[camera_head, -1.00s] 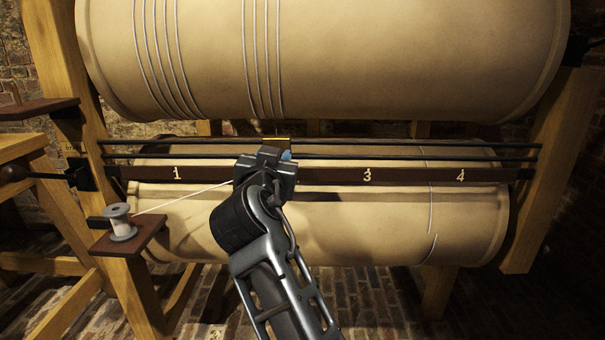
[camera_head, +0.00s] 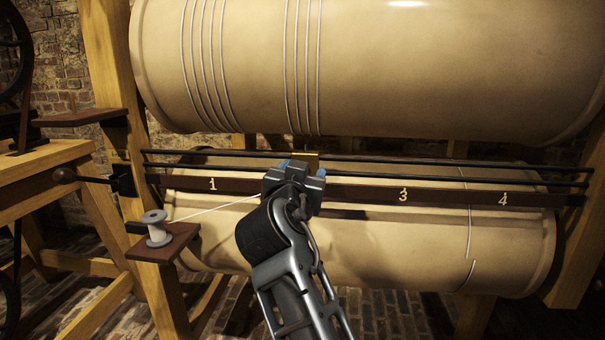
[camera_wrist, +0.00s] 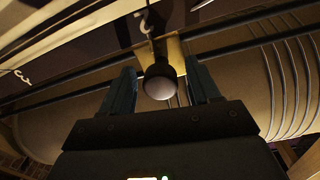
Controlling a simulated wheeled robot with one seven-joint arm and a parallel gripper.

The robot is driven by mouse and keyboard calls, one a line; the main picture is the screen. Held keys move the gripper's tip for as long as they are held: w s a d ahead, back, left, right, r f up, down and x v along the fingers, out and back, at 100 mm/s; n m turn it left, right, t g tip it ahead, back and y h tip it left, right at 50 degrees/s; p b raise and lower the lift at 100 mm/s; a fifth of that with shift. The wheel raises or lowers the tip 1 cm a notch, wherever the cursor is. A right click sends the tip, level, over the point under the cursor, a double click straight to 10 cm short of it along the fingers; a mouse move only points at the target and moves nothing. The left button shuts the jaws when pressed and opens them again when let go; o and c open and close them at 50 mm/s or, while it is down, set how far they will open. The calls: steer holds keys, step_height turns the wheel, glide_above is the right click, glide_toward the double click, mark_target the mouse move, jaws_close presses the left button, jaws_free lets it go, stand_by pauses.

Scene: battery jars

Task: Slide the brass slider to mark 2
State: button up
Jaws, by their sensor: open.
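The brass slider (camera_head: 306,156) sits on the dark rails between marks 1 and 3, mostly behind my gripper (camera_head: 297,167). In the wrist view the slider (camera_wrist: 175,58) shows as a brass block with a dark round knob (camera_wrist: 159,82). My gripper (camera_wrist: 160,76) is open, with one blue finger on each side of the knob and visible gaps to it. A pale numeral on the strip, apparently mark 2 (camera_wrist: 145,20), is close to the slider in the wrist view. In the head view my gripper hides that stretch of the strip.
The dark scale strip (camera_head: 360,194) shows mark 1 (camera_head: 212,184), mark 3 (camera_head: 403,195) and mark 4 (camera_head: 503,199). A spool (camera_head: 156,228) at left feeds a pale wire toward the slider area. Large tan cylinders lie above and behind the rails.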

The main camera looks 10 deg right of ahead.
steer(key=shift+s, duration=0.1)
steer(key=p+v, duration=0.1)
steer(key=v, duration=0.6)
steer(key=shift+s, duration=0.3)
steer(key=shift+a, duration=0.1)
